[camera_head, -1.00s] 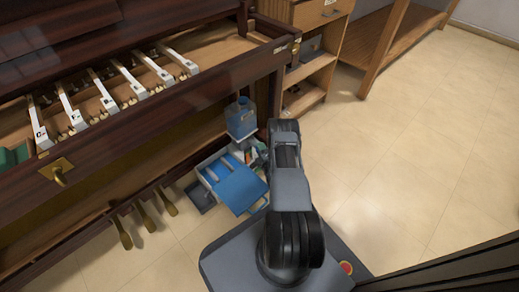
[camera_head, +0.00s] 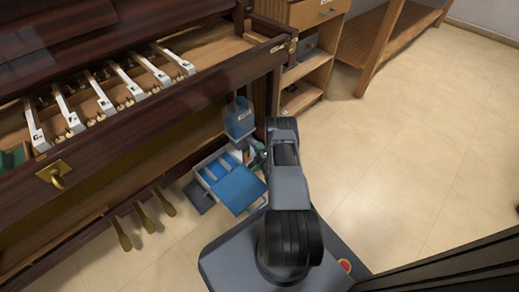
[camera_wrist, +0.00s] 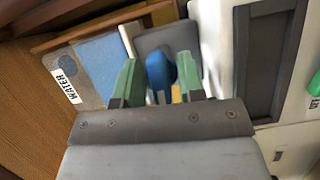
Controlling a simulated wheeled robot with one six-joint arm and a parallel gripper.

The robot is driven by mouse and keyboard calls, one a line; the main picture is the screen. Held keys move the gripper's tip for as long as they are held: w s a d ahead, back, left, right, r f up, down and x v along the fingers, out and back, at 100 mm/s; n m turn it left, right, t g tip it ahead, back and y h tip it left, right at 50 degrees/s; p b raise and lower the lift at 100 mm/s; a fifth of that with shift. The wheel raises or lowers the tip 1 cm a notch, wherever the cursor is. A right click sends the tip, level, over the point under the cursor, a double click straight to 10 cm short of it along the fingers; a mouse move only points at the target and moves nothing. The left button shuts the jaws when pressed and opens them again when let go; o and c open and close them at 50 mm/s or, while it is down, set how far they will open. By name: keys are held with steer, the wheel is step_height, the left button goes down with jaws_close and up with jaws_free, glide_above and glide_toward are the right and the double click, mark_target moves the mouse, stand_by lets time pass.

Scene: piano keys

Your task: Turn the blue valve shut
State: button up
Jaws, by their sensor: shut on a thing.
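In the wrist view, a rounded blue part that looks like the blue valve (camera_wrist: 159,69) sits between the green fingers of my gripper (camera_wrist: 160,78). The gripper is shut on it. The fingers cover its sides, and how far it is turned cannot be told. A blue tank with a "WATER" label (camera_wrist: 100,66) stands to the left of the fingers. In the head view, the blue tank (camera_head: 239,118) stands under the piano's right end. My arm hides most of the gripper there, and the valve cannot be made out.
A pale box with a blue lid (camera_head: 238,188) lies open on the floor left of my arm. The piano (camera_head: 170,125) with several exposed white keys fills the left. Wooden shelves (camera_head: 308,75) stand behind. The floor on the right is clear.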

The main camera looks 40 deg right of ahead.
steer(key=m+g+p, duration=0.1)
steer(key=m, duration=0.2)
steer(key=shift+m+y, duration=0.3)
steer(key=shift+y, duration=0.1)
steer(key=m, duration=0.1)
steer(key=m+g+y, duration=0.1)
steer(key=m, duration=0.1)
steer(key=shift+g+y, duration=0.3)
steer(key=m+y, duration=0.2)
steer(key=m, duration=0.2)
steer(key=shift+a+g+b, duration=0.1)
steer(key=shift+g+b, duration=0.25)
steer(key=shift+g, duration=0.05)
steer(key=shift+m+y, duration=0.8)
steer(key=shift+m, duration=0.1)
steer(key=shift+b, duration=0.3)
steer(key=o, duration=0.6)
